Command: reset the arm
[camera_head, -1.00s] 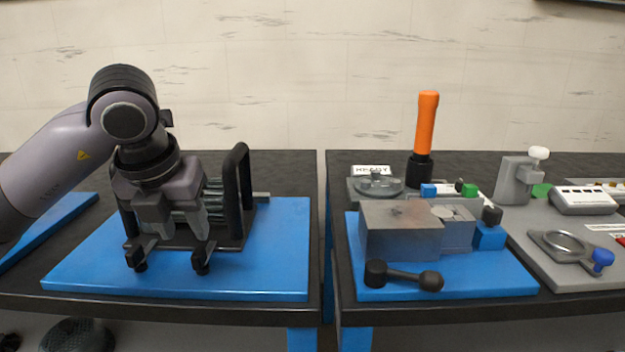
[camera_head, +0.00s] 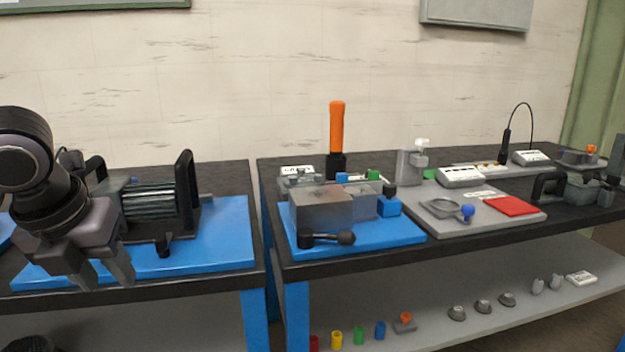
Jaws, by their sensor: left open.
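My left gripper (camera_head: 104,277) is at the left of the head view, pointing down over the front left part of a blue board (camera_head: 225,243). Its two fingers are apart with nothing between them. My arm hides the left part of the unit. My right gripper is not in view.
A second bench holds a grey metal block (camera_head: 320,212) on a blue board, with a black lever in front and an orange-handled tool (camera_head: 337,132) behind. A grey plate with a red pad (camera_head: 514,206) lies further right. A shelf (camera_head: 450,280) below carries small parts.

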